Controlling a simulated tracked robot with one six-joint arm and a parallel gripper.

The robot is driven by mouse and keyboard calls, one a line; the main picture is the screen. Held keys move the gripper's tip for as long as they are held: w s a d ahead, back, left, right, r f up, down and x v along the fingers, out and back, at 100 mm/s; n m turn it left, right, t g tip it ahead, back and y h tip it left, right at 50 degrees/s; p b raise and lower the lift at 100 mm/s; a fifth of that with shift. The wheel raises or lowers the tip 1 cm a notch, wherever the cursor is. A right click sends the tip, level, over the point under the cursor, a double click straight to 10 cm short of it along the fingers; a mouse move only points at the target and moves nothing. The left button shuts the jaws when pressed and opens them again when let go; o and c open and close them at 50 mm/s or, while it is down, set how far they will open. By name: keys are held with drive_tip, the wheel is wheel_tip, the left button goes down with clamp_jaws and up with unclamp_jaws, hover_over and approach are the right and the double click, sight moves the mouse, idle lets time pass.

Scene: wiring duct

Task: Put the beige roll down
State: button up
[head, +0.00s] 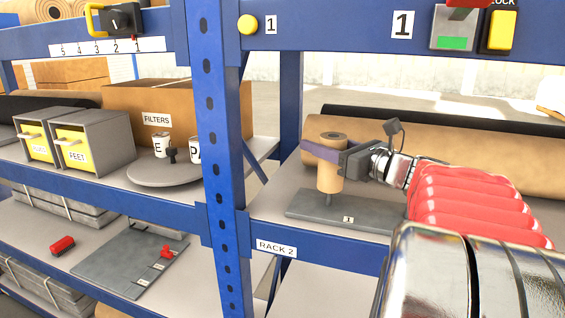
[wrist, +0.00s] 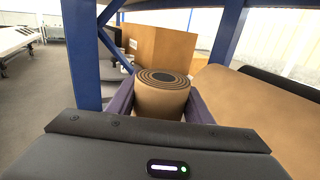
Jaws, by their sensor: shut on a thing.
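The beige roll (head: 331,178) stands upright between the purple fingers of my gripper (head: 324,153), above a grey plate (head: 370,218) marked 1 on the right-hand shelf. A short grey post (head: 328,200) on the plate shows under the roll's lower end. I cannot tell whether the post reaches into the roll. In the wrist view the roll (wrist: 162,95) shows its dark ringed top, with one finger on each side of my gripper (wrist: 160,108). The gripper is shut on the roll.
A blue upright (head: 222,160) stands left of the roll. Large brown and black rolls (head: 440,158) lie behind it. The left shelf holds grey drawers (head: 95,145), a FILTERS box (head: 170,100) and a round tray (head: 165,174). A blue beam (head: 340,257) labelled RACK 2 runs in front.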

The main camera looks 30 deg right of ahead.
sight(326, 163)
drive_tip(key=shift+f, duration=0.1)
drive_tip(key=shift+f, duration=2.1)
drive_tip(key=shift+f, duration=0.1)
drive_tip(key=o, duration=1.1)
drive_tip(key=shift+o, duration=0.2)
drive_tip(key=shift+s, duration=0.1)
drive_tip(key=shift+s+d, duration=0.1)
drive_tip(key=shift+s, duration=0.55)
drive_tip(key=s+d, duration=0.1)
drive_tip(key=s, duration=0.9)
drive_tip(key=shift+s+d, duration=0.15)
drive_tip(key=shift+s, duration=0.05)
